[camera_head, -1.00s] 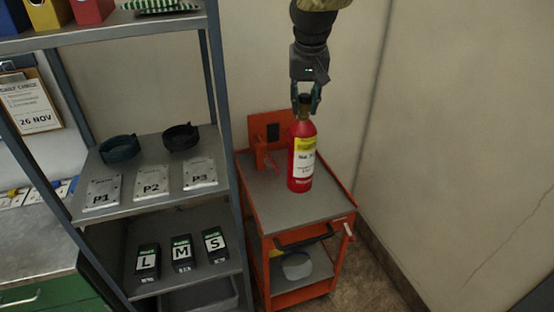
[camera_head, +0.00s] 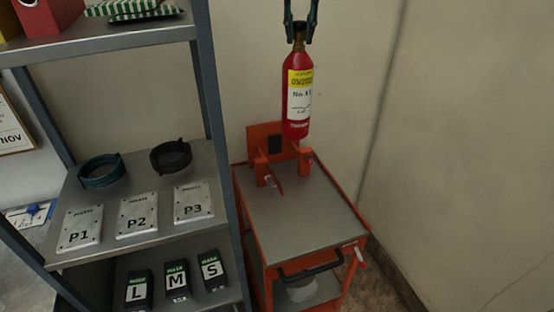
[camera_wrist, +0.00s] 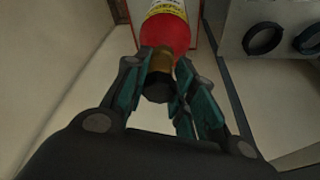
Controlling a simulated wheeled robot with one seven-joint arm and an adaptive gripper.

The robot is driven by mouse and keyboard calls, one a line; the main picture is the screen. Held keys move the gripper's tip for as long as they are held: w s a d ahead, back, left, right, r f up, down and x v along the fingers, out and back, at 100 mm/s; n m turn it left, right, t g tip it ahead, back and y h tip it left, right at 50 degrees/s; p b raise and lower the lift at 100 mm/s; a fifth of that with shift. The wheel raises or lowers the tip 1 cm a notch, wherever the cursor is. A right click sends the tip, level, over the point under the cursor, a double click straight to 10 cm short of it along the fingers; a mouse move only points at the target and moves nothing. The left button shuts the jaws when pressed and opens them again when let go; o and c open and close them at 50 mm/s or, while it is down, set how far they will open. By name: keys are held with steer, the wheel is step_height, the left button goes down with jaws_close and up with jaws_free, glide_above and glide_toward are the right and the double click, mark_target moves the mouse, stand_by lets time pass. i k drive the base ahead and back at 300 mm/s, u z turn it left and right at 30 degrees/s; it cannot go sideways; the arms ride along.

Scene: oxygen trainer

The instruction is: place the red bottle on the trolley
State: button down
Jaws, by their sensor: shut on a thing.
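The red bottle (camera_head: 298,97) hangs upright from my gripper (camera_head: 300,27), with a yellow and white label facing the head camera. My gripper is shut on the bottle's dark neck, and the wrist view also shows the fingers (camera_wrist: 160,95) around the neck, with the red bottle body (camera_wrist: 167,33) beyond. The orange trolley with a grey top (camera_head: 300,220) stands below. In the head view the bottle's base appears above the trolley's rear bracket (camera_head: 275,150), apart from the grey top.
A metal shelf (camera_head: 150,240) stands left of the trolley, with plates P1, P2, P3, two dark rings (camera_head: 171,157) and boxes L, M, S. A wall is close at the right. The trolley top is mostly clear, with a handle (camera_head: 310,267) at its front.

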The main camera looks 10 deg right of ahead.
mark_target(278, 170)
steer(key=i, duration=1)
